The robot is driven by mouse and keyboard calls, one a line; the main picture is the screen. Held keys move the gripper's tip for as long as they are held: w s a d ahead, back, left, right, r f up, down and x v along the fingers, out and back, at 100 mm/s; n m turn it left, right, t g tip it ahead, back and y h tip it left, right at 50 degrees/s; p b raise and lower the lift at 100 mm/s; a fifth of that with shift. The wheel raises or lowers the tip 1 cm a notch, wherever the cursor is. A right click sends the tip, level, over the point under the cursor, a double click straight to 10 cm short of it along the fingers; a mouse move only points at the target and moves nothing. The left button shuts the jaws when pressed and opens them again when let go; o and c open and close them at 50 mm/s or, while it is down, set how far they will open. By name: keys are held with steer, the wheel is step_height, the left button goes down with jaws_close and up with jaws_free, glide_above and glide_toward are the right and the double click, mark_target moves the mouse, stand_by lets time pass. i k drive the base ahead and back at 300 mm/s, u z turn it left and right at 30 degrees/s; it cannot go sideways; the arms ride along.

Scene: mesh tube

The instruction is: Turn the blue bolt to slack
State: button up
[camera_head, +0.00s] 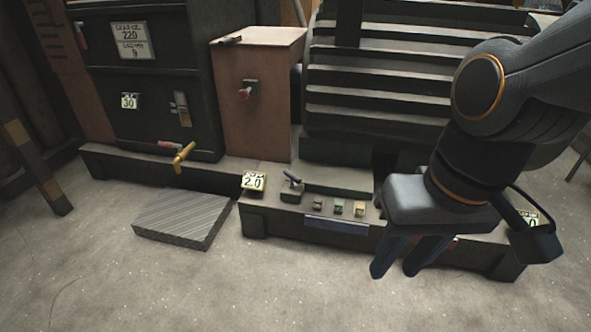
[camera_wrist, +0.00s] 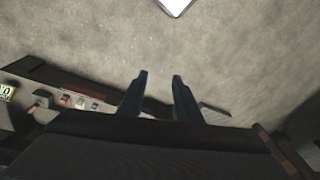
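I cannot make out a blue bolt in either view. A low dark machine base (camera_head: 280,222) carries a small lever block (camera_head: 292,187) and a row of three small blocks, the middle one greenish (camera_head: 338,207). A dark bluish strip (camera_head: 336,224) lies along its front face. My gripper (camera_head: 393,268) hangs in front of the base's right part, fingers pointing down, and hides some of it. In the wrist view my gripper (camera_wrist: 159,82) shows two dark fingers apart, with only floor visible between their tips. The small blocks (camera_wrist: 80,101) show left of the fingers there.
A ridged grey plate (camera_head: 182,218) lies on the floor at left. A yellow bent handle (camera_head: 183,157) sticks out from the dark cabinet (camera_head: 150,110). A brown box (camera_head: 262,105) and slatted housing (camera_head: 385,95) stand behind. The concrete floor (camera_head: 250,295) in front is clear.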

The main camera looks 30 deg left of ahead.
mark_target(294, 179)
steer(key=u, duration=0.45)
steer(key=k, duration=0.55)
steer(key=u, duration=0.9)
steer(key=i, duration=1.5)
steer(key=z, duration=0.9)
steer(key=i, duration=0.4)
steer(key=z, duration=0.35)
